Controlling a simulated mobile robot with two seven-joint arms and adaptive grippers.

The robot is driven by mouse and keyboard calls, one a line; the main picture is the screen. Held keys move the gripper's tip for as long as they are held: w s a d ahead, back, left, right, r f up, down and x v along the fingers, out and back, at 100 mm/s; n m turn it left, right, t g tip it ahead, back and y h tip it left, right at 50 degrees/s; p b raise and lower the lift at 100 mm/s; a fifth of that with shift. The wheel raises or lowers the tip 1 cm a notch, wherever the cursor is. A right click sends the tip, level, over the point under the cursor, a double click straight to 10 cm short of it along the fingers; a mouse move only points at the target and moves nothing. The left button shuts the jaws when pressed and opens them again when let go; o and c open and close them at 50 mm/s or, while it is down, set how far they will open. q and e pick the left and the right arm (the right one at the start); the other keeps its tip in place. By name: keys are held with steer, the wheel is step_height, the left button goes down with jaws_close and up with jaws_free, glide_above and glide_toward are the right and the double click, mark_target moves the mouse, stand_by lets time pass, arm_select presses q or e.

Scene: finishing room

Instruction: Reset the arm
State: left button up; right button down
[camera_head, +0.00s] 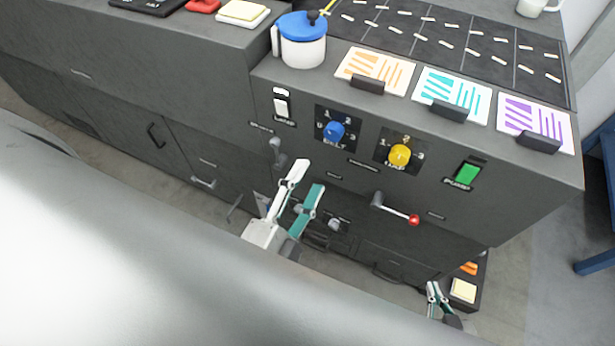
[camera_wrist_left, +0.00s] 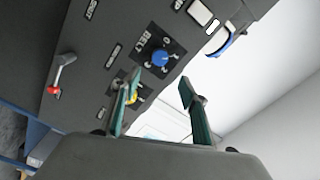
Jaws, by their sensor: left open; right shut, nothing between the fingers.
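My left gripper (camera_head: 306,178) is in front of the dark machine's front panel in the head view, its white and green fingers spread apart and empty. In the left wrist view the left gripper (camera_wrist_left: 158,84) also shows two separated fingers, with the panel and its blue knob behind. My right gripper (camera_head: 434,287) is low at the bottom right of the head view, its fingers close together with nothing visible between them. Most of the right arm is hidden.
The front panel carries a blue belt knob (camera_head: 334,131), a yellow knob (camera_head: 400,155), a green pump switch (camera_head: 467,175), a white lamp switch (camera_head: 282,103) and a red-tipped lever (camera_head: 397,209). A blue-lidded pot (camera_head: 303,45) stands above on the counter. Floor shows at right.

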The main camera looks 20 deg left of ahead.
arm_select(q)
steer(key=a+f+n+g, duration=0.2)
steer(key=f+n, duration=0.1)
steer(key=f, duration=0.5)
steer(key=s+a+f+n+g+h, duration=0.1)
steer(key=a+f+n+g, duration=0.1)
steer(key=f, duration=0.7)
steer(key=a+f+n+g+h, duration=0.1)
steer(key=f+n+g, duration=0.2)
steer(key=f, duration=0.5)
steer(key=shift+s+a+f+n+g, duration=0.25)
steer(key=shift+a+n+g, duration=0.05)
steer(key=shift+a+n, duration=0.1)
